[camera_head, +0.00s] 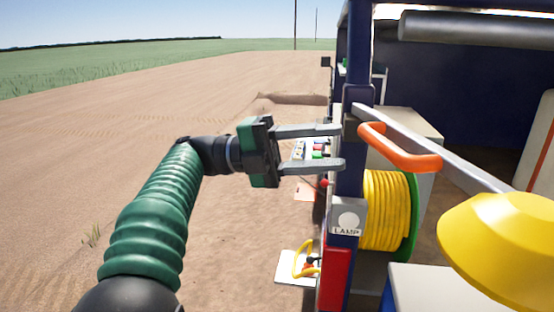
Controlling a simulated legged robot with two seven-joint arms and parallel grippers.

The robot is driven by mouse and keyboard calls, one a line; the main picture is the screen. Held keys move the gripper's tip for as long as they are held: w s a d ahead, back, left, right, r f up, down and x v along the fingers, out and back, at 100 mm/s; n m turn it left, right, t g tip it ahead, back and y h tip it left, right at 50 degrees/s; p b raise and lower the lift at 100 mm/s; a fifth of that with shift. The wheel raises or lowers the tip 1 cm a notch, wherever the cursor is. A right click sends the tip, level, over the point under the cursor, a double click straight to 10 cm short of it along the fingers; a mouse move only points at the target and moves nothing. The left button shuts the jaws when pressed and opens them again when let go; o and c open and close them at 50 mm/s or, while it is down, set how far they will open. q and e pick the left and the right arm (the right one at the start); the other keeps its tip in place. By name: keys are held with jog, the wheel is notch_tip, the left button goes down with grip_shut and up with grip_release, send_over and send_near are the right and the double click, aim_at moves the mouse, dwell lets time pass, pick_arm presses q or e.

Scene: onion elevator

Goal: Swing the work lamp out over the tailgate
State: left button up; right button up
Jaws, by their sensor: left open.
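The work lamp has a yellow shade (505,248) at the lower right. It hangs on a grey swing arm (455,166) that runs from a bracket on a dark blue post (358,60) toward the near right. An orange handle (402,152) loops from the swing arm near the post. My left gripper (341,147) is open and empty, its two grey fingers pointing right at the post. The fingertips overlap the post in the picture, left of the handle; whether they touch it I cannot tell. My right gripper is out of view. I cannot make out the tailgate for certain.
A sign reading LAMP (347,219) is on the post below the bracket. A yellow hose reel (387,210) with a green rim stands behind the post. A white plate (293,266) with a yellow loop juts out at lower left of the post. Bare soil (70,160) lies open at left.

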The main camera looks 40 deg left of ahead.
pick_arm(q)
jog(key=b+v, duration=0.5)
jog(key=v, duration=0.4)
jog(key=shift+w, duration=0.2)
